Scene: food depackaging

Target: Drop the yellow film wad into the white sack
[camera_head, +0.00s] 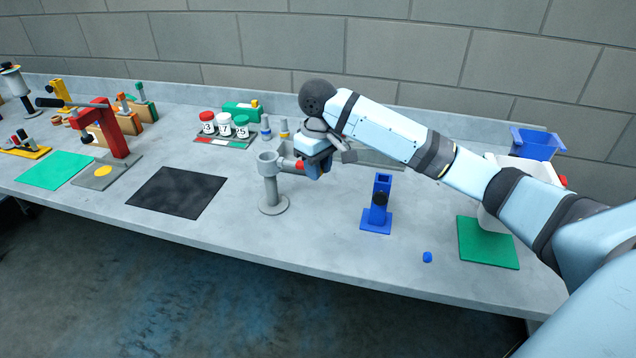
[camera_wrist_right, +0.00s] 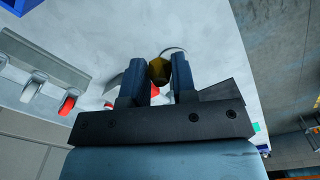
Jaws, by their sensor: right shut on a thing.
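My right gripper (camera_head: 318,168) is above the bench near a grey stand with a ring-shaped top (camera_head: 270,175). In the right wrist view its fingers (camera_wrist_right: 159,82) are shut on the dark yellow film wad (camera_wrist_right: 159,69). The wad is not visible in the head view, where the gripper covers it. A white body (camera_head: 535,166), which looks like the white sack, stands at the right by a green mat (camera_head: 487,243). My right arm hides much of it, and its opening cannot be made out. My left gripper is not in view.
A blue stand (camera_head: 377,208) and a small blue piece (camera_head: 427,257) are on the bench between gripper and green mat. A blue bin (camera_head: 536,143) is at the back right. Lidded jars (camera_head: 225,126), a black mat (camera_head: 177,193) and a red press (camera_head: 112,130) are left.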

